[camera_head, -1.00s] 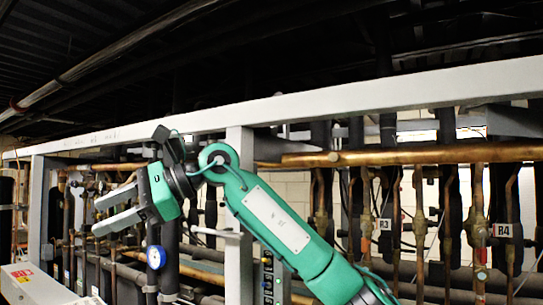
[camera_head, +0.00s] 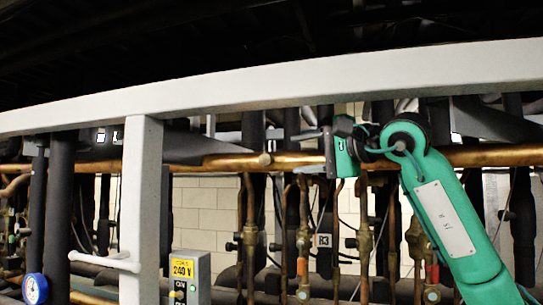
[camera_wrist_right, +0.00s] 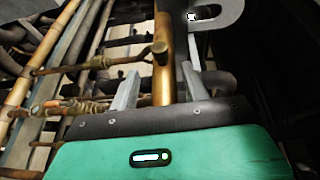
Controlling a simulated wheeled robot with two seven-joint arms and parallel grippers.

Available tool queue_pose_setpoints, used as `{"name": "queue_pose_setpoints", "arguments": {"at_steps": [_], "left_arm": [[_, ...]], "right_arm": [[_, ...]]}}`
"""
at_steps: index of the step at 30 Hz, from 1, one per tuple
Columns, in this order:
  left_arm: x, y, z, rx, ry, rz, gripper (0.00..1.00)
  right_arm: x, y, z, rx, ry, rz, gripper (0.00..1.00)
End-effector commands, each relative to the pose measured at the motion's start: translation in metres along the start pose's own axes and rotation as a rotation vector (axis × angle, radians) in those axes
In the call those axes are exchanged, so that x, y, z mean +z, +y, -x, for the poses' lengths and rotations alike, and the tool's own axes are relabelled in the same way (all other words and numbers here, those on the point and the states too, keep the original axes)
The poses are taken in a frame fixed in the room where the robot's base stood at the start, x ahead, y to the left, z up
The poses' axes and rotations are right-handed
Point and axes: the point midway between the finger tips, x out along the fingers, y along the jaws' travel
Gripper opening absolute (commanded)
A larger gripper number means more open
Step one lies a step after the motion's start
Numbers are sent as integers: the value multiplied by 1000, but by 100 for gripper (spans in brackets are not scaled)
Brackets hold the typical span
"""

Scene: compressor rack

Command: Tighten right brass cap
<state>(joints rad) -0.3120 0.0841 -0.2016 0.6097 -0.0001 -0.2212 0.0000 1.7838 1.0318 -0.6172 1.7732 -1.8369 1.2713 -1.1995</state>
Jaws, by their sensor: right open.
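A small round brass cap (camera_head: 265,158) sits on the thick horizontal copper pipe (camera_head: 215,163) in the head view. In the right wrist view a brass cap (camera_wrist_right: 159,48) stands out from the copper pipe, just beyond the fingertips; I cannot tell for sure that it is the same cap. My right gripper (camera_head: 318,150) is at the pipe, to the right of the cap in the head view. In the right wrist view its two grey fingers (camera_wrist_right: 160,72) are apart, with the pipe seen between them and nothing gripped. My left gripper is not in view.
A long grey beam (camera_head: 270,88) crosses above the pipe, and a grey post (camera_head: 141,200) stands at the left. Vertical pipes and valves, a label R3 (camera_head: 323,240), a 240 V box (camera_head: 190,278) and a blue gauge (camera_head: 35,288) are below.

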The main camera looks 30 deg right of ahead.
Motion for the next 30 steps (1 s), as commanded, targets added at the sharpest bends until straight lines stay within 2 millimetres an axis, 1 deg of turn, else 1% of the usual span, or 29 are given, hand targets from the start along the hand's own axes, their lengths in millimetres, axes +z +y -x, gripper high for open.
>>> {"name": "queue_pose_setpoints", "arguments": {"at_steps": [1,5,9,12,15,20,28,29,30], "left_arm": [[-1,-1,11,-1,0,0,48],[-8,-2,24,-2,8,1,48],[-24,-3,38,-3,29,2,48],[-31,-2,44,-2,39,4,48],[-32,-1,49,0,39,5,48],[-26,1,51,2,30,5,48],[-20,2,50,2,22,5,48],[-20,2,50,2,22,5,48],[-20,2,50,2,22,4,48]], "right_arm": [[0,-4,-13,6,-2,-2,48],[0,-4,-42,6,-2,-3,48],[1,-4,-70,5,-3,-3,48],[0,-3,-85,3,-2,-4,48],[0,-2,-95,3,-3,-4,48],[0,0,-103,2,-1,-3,48],[0,1,-104,2,-2,-3,48],[0,1,-104,2,-2,-3,42],[0,0,-104,2,-2,-3,34]]}}
